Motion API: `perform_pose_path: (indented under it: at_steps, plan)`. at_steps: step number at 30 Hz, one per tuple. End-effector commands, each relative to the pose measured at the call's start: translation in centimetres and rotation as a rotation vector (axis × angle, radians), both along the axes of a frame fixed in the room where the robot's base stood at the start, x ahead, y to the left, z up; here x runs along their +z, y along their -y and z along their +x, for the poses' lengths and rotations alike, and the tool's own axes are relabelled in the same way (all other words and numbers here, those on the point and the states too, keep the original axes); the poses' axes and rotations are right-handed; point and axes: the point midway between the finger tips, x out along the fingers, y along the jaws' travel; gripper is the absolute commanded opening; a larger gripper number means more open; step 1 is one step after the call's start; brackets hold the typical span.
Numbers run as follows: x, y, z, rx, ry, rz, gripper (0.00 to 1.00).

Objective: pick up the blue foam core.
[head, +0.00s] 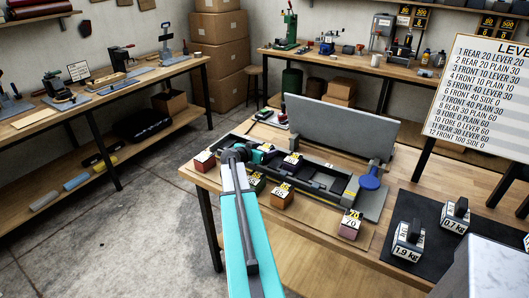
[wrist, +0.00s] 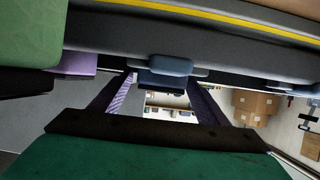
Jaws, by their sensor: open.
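A small blue block (wrist: 171,65), which looks like the blue foam core, shows in the wrist view just beyond and between the fingertips. Its lower face is darker blue. My gripper (wrist: 163,84) is open, with one finger on each side of the view below the block. I cannot tell whether the fingers touch it. In the head view my gripper (head: 263,152) is low at the left part of the long dark tray (head: 322,187) on the bench, partly hidden behind my arm. I cannot make out the blue block there.
A grey upright panel (head: 340,128) stands behind the tray. Small numbered blocks, an orange one (head: 282,198) and a pink one (head: 350,225), stand along its front. A blue round knob (head: 371,181) is at its right end. Weights (head: 408,240) sit on a black mat.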

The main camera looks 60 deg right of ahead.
Motion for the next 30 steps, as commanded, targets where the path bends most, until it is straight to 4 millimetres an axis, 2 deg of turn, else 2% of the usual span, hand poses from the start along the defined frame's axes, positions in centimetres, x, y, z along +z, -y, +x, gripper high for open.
perform_pose_path:
  at_steps: [4,20,21,23,29,30]
  plan:
    - [-0.25,0.59,0.02,0.0,-0.001,0.0,0.69]
    - [-0.28,0.52,0.1,0.001,-0.001,0.0,0.69]
    - [-0.28,0.52,0.1,0.001,-0.001,0.0,0.67]
    - [-0.27,0.53,0.1,0.001,-0.001,0.0,0.57]
    - [-0.27,0.53,0.09,0.001,-0.001,0.0,0.23]
    - [-0.25,0.53,0.1,0.002,-0.001,-0.001,0.23]
